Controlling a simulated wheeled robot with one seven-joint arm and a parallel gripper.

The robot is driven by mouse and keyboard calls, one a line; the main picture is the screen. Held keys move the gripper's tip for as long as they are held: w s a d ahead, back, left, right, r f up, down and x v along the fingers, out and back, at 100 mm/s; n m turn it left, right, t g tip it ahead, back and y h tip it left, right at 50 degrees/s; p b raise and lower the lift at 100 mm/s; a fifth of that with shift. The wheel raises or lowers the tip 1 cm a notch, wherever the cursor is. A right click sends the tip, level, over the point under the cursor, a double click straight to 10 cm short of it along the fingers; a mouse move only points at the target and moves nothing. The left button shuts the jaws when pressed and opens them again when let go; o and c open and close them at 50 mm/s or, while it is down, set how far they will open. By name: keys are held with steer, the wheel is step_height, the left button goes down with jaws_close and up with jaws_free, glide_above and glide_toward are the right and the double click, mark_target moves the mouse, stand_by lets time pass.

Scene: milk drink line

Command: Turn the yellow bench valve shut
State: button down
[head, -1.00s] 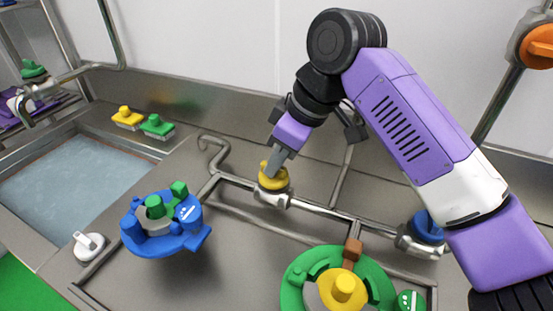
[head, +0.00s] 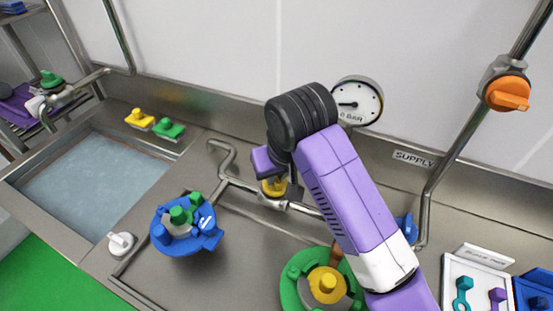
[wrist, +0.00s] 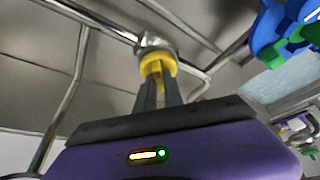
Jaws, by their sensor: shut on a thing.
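The yellow bench valve (head: 273,187) sits on the steel pipe along the back of the bench. In the wrist view its round yellow knob (wrist: 158,62) shows just beyond my fingers, with its steel body behind it. My gripper (wrist: 159,84) is shut on the yellow knob, with its two grey fingers on either side of the knob's grip. In the head view my gripper (head: 279,178) is mostly hidden behind my purple wrist and arm.
A blue valve (head: 407,228) is partly hidden behind my arm. An orange valve (head: 507,92) is on the right upright pipe. A gauge (head: 357,101) hangs on the wall. A blue fixture (head: 165,236) and green ring (head: 295,282) stand in front; a sink (head: 95,185) is left.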

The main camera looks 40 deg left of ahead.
steer(key=m+p, duration=0.1)
steer(key=m+h+p, duration=0.1)
steer(key=m+p, duration=0.1)
steer(key=m+t+p, duration=0.1)
steer(key=p, duration=0.1)
steer(key=shift+s+a+r, duration=0.1)
steer(key=shift+s+r, duration=0.1)
steer(key=shift+s, duration=0.05)
steer(key=shift+w+f+m+t+h+p, duration=0.15)
steer(key=shift+m+h+p, duration=0.35)
steer(key=shift+m+p, duration=0.6)
steer(key=shift+s+f+m+t+h+p, duration=0.1)
steer(key=shift+m+t+h+p, duration=0.15)
steer(key=shift+m+h+p, duration=0.75)
steer(key=shift+m+y, duration=0.5)
steer(key=c, duration=1.5)
jaws_free()
steer(key=shift+o, duration=0.2)
steer(key=shift+a+r, duration=0.1)
steer(key=b+v, duration=0.1)
steer(key=v, duration=0.6)
steer(key=shift+r, duration=0.25)
